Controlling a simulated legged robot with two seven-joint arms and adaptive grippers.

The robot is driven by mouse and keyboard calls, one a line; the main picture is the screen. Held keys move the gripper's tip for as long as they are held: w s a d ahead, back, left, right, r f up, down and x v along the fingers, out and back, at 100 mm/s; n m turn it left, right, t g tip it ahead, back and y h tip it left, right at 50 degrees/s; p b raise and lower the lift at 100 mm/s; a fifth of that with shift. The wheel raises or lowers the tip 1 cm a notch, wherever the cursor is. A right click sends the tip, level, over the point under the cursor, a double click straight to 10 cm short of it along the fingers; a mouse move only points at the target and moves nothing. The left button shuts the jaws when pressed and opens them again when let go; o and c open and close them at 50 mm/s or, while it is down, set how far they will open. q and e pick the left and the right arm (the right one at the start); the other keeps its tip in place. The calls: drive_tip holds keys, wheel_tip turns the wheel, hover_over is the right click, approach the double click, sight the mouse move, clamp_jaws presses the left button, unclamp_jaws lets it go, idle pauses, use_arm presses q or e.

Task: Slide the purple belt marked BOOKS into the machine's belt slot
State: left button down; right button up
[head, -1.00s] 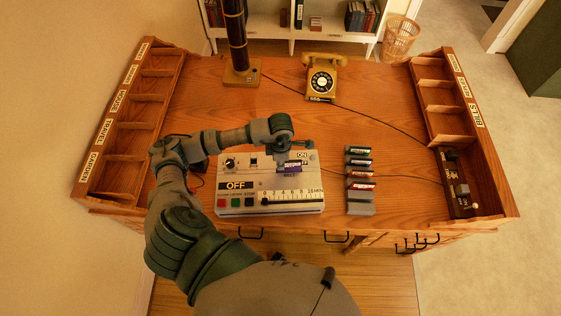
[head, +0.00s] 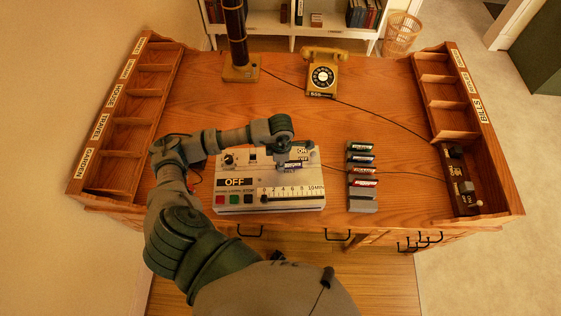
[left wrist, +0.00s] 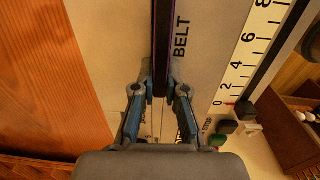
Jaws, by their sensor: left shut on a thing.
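The purple belt (head: 292,167) is a small cartridge with a pale label, too small to read here. It is at the upper right of the white machine (head: 235,198), where the slot lies. My left gripper (head: 284,158) is shut on it from above. In the left wrist view the belt (left wrist: 162,40) is a thin dark strip with purple edges between the fingertips (left wrist: 160,82), running alongside the printed word BELT. The slot is hidden under belt and fingers, so I cannot tell how deep the belt sits. My right gripper is out of view.
A rack (head: 362,207) of several other coloured belts stands right of the machine. Labelled trays (head: 118,122) line the desk's sides.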

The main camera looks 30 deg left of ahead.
use_arm(q)
drive_tip(key=shift+f, duration=0.2)
drive_tip(key=c, duration=1.1)
unclamp_jaws()
drive_tip(key=shift+c, duration=0.2)
drive_tip(key=shift+r, duration=0.1)
wheel_tip(320, 180, up, 12)
drive_tip(key=shift+f, duration=0.2)
